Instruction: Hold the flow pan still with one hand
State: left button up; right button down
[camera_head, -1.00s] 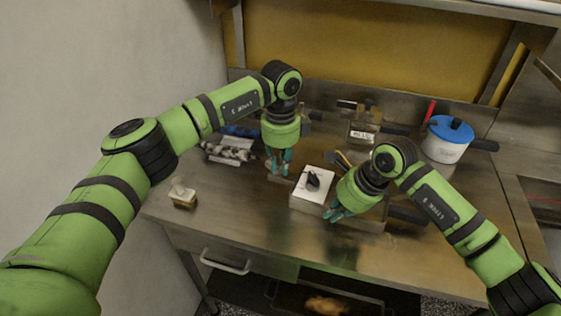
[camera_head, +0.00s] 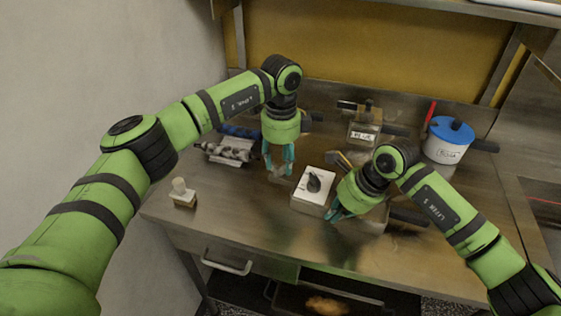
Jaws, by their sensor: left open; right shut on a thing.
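The flow pan seems to be the shallow metal pan (camera_head: 371,224) on the steel table, partly hidden behind my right gripper. Dark handles stick out on its right. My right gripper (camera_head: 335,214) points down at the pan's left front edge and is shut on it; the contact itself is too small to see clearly. My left gripper (camera_head: 279,167) points down, open, behind and left of a box with a white top and black knob (camera_head: 314,183). A small pale piece shows between or behind its fingertips; I cannot tell which.
A white pot with a blue lid (camera_head: 447,139) stands at the back right. A labelled container (camera_head: 364,128) stands at the back. A pale-handled block (camera_head: 182,194) sits near the left edge. The front table is clear.

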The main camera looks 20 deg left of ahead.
aim_at(280, 165)
pick_arm(q)
notch_tip(280, 165, up, 11)
dwell(0.3)
jog(key=shift+f, duration=0.1)
pick_arm(e)
jog(key=c, duration=1.3)
grip_release()
